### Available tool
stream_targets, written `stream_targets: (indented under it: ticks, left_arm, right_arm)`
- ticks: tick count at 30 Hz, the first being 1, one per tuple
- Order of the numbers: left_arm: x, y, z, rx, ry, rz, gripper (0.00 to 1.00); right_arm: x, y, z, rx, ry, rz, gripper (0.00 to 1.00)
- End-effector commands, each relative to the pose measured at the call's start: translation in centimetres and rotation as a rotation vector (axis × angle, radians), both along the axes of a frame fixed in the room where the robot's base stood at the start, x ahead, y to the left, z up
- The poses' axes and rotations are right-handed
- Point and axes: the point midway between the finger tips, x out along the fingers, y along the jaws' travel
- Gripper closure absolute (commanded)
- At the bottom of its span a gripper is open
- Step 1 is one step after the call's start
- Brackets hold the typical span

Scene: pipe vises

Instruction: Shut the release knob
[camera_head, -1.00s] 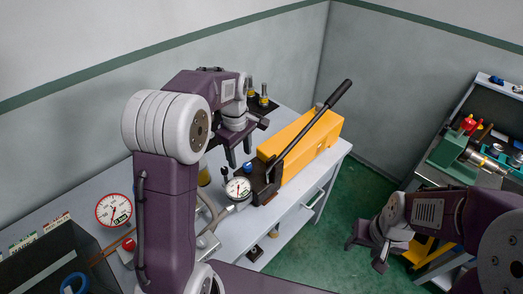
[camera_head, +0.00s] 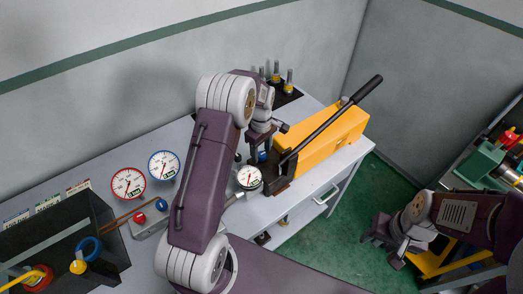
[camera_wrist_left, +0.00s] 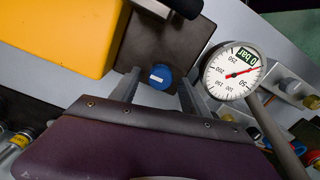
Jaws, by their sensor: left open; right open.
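The release knob is a small blue round knob with a white mark. It sits on the dark block of the yellow hand pump (camera_head: 322,138), and shows in the left wrist view (camera_wrist_left: 160,77). In the head view the knob (camera_head: 262,156) is partly hidden by my left gripper. My left gripper (camera_head: 261,146) is open over the block; in the wrist view its fingers (camera_wrist_left: 157,90) stand on either side of the knob, with gaps visible. Whether they reach down to its height I cannot tell. My right gripper (camera_head: 383,250) is open and empty, over the floor right of the bench.
A white pressure gauge (camera_wrist_left: 232,74) reading 0 bar stands close beside the left gripper. The pump's long black lever (camera_head: 335,115) rises to the upper right. Two more gauges, red-rimmed (camera_head: 128,184) and blue-rimmed (camera_head: 163,165), and a dark bin (camera_head: 55,250) are at left.

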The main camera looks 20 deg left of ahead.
Motion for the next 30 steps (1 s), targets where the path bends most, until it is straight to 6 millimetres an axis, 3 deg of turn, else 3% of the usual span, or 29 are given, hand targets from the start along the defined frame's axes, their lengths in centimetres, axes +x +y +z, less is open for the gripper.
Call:
stream_targets:
  ticks: [9,15,23,30]
  left_arm:
    - [0.01,0.0,-0.48,0.0,-0.001,0.0,0.49]
    - [0.04,0.0,-0.45,0.0,-0.002,0.0,1.0]
    - [0.08,0.05,-0.35,0.001,-0.003,-0.021,1.0]
    - [0.16,0.06,-0.24,0.002,-0.004,-0.138,1.0]
  right_arm:
    - [-0.02,0.0,0.06,0.0,0.0,0.0,0.46]
    - [-0.02,0.0,0.06,0.0,0.0,0.0,0.46]
    - [-0.01,0.0,0.17,0.0,0.0,0.0,0.46]
    - [-0.01,0.0,0.58,0.0,0.0,0.0,0.46]
